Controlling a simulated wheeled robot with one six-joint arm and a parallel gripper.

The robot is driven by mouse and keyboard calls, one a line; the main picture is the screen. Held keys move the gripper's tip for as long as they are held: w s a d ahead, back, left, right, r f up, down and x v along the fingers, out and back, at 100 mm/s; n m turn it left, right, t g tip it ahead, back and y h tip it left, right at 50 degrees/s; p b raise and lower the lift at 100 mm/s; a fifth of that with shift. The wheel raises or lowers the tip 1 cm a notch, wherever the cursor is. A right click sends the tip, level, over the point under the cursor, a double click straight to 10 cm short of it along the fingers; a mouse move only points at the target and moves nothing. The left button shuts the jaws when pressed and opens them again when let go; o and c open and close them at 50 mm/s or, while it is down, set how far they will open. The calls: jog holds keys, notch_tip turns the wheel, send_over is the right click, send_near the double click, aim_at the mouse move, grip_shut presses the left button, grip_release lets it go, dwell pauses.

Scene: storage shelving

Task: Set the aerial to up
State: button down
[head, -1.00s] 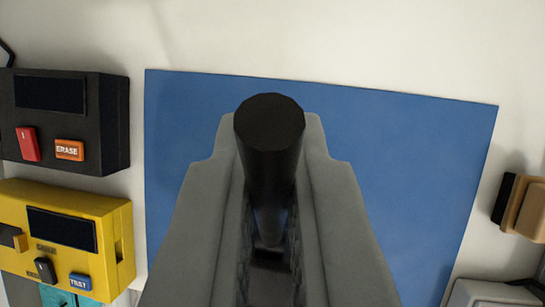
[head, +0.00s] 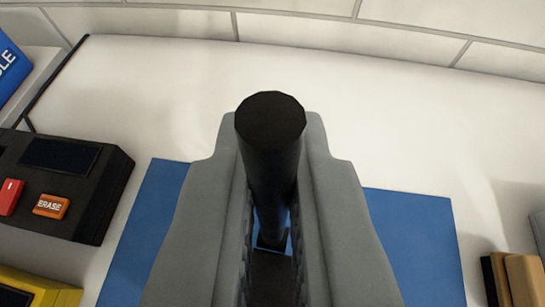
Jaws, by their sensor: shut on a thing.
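A black round-ended rod, which looks like the aerial (head: 270,145), stands between the two grey fingers of my gripper (head: 272,165). The gripper is shut on it, and its flat black end points up toward the camera. The rod's lower part runs down between the fingers and is mostly hidden. Whatever it joins at its base cannot be made out.
A blue mat (head: 412,235) lies on the white surface (head: 400,115) beneath the gripper. At left are a black box (head: 95,195) with an ERASE button (head: 50,206) and a yellow box (head: 40,290). A brown-and-black item (head: 515,280) sits at lower right. Pale tiles (head: 320,30) line the top.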

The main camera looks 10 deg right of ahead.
jog(key=shift+s+a+f, duration=0.1)
jog(key=shift+f, duration=0.05)
dwell(0.3)
jog(key=c, duration=1.5)
grip_release()
jog(key=v, duration=1.7)
jog(key=shift+s+a, duration=0.15)
jog(key=shift+s, duration=0.1)
jog(key=s+a+r+t, duration=0.1)
jog(key=a+r, duration=0.1)
jog(key=r, duration=0.1)
jog(key=s+a+r+n+t+y, duration=0.1)
jog(key=s+a+r, duration=0.1)
jog(key=r, duration=0.1)
jog(key=s+a+r+t+y, duration=0.1)
jog(key=s+a+r+t, duration=0.1)
jog(key=r, duration=0.1)
jog(key=shift+s+n, duration=0.15)
jog(key=shift+n, duration=0.25)
